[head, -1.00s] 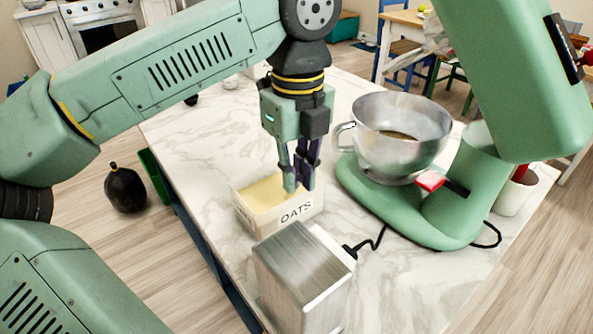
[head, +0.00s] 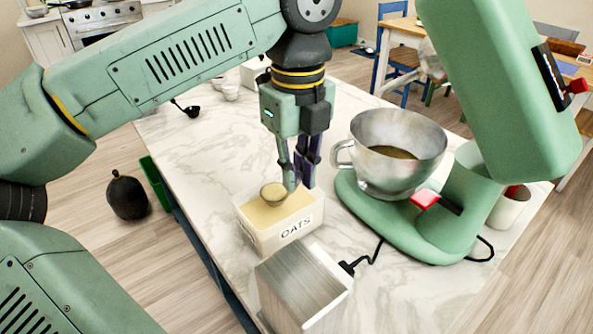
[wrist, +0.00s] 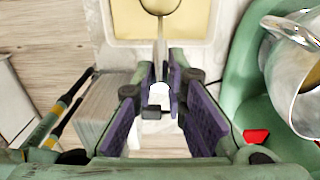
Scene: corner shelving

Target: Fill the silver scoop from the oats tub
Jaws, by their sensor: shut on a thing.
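The oats tub (head: 280,236) is a cream box lettered OATS, open at the top, on the marble counter. Pale oats (head: 295,206) fill it close to the rim. The silver scoop (head: 273,194) is at the tub's top with its bowl over the oats; what lies in the bowl looks oat-coloured, but I cannot tell how full it is. My gripper (head: 300,182) is over the tub's right side, shut on the scoop's handle. In the wrist view the handle (wrist: 159,50) runs between the fingers, and the scoop's bowl is cut off by the top edge.
A green stand mixer (head: 400,222) with a steel bowl (head: 365,160) stands close on the right. A brushed metal box (head: 300,285) stands just in front of the tub, with a black cable beside it. The counter left of the tub is clear.

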